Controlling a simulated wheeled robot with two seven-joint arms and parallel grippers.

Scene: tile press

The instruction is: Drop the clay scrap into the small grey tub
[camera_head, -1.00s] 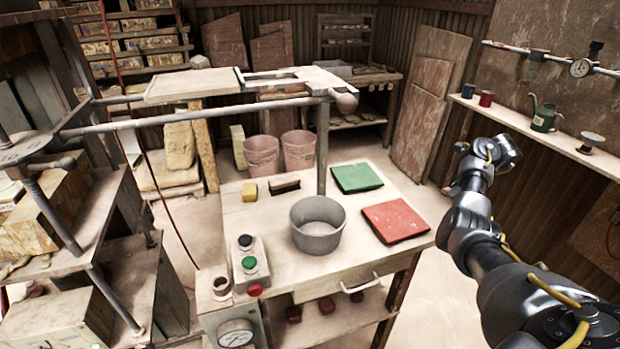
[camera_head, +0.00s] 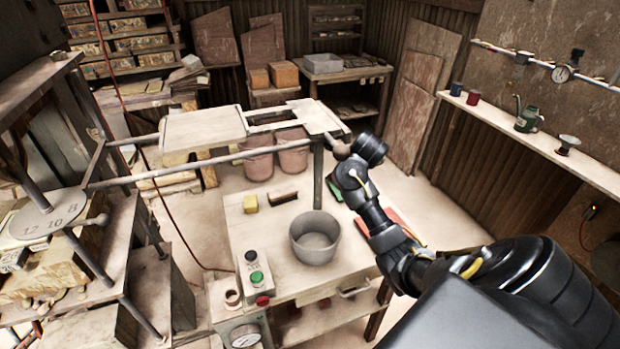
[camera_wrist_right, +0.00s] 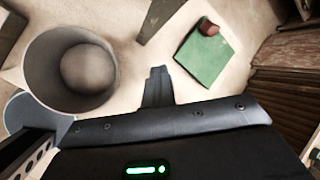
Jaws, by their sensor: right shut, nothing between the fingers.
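The grey tub (camera_head: 316,240) stands upright on the bench, and its open mouth shows in the right wrist view (camera_wrist_right: 48,65). I see no clay in it. In the right wrist view a small reddish-brown lump (camera_wrist_right: 210,28) shows against a green tile (camera_wrist_right: 203,57); I cannot tell whether it is the clay scrap. My right gripper (camera_wrist_right: 157,72) is shut and empty, above the bench between the tub and the green tile. My left gripper is not in view.
The press frame (camera_head: 203,128), with a round knob (camera_head: 340,149) near my right wrist, spans above the bench (camera_head: 245,225). A yellow block (camera_head: 250,204) and green button (camera_head: 257,278) are left of the tub. A red tile (camera_head: 408,226) lies to its right, partly covered by my arm.

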